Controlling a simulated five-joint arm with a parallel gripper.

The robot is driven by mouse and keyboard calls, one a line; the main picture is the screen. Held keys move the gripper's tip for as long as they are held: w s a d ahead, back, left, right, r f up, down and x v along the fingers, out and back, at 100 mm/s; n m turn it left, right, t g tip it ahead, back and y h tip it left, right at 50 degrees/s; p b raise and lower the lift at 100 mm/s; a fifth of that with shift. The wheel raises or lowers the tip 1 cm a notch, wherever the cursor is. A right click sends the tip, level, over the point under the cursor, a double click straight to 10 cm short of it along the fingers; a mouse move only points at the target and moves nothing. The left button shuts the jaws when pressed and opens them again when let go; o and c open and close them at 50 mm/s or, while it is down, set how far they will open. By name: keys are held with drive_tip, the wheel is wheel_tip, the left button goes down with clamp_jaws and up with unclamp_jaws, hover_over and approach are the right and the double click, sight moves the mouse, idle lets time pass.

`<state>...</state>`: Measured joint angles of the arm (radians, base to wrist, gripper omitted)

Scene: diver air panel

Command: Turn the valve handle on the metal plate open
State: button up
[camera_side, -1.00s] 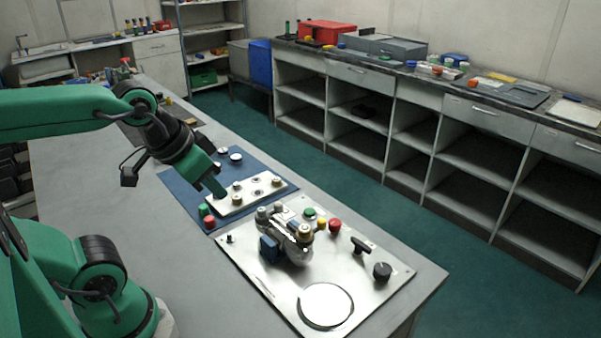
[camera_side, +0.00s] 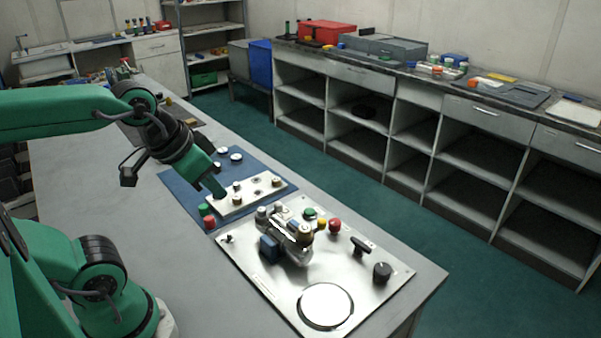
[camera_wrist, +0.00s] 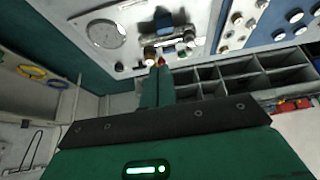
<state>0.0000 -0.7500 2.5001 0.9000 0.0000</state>
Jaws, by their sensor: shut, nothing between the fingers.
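The metal plate (camera_side: 262,281) lies on the near end of the grey bench. It carries a silver valve body (camera_side: 296,249) with a blue handle (camera_side: 269,248) on its left side. A black T-shaped handle (camera_side: 361,246) stands at the plate's right, beside a black round knob (camera_side: 382,272). I cannot tell which one the task means. My gripper (camera_side: 219,193) is shut and empty, pointing down near the left end of the white strip, apart from the valve. In the wrist view my green fingers (camera_wrist: 158,72) partly cover the plate; the silver valve (camera_wrist: 160,45) shows just beyond them.
The plate also bears a round white dial (camera_side: 325,305), a green button (camera_side: 310,212) and a red button (camera_side: 335,225). A white strip (camera_side: 262,189) with knobs lies on a blue mat (camera_side: 186,190). Red and green caps (camera_side: 207,214) stand at the mat's near edge. The bench's left side is clear.

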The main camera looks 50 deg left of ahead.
drive_tip(key=o, duration=0.7)
drive_tip(key=shift+w, duration=0.1)
drive_tip(key=shift+c, duration=0.2)
drive_tip(key=m+g, duration=0.6)
drive_tip(key=m, duration=1.2)
hover_over(360, 242)
wheel_tip(360, 242, down, 13)
drive_tip(key=shift+f, duration=0.1)
drive_tip(key=shift+f, duration=3.8)
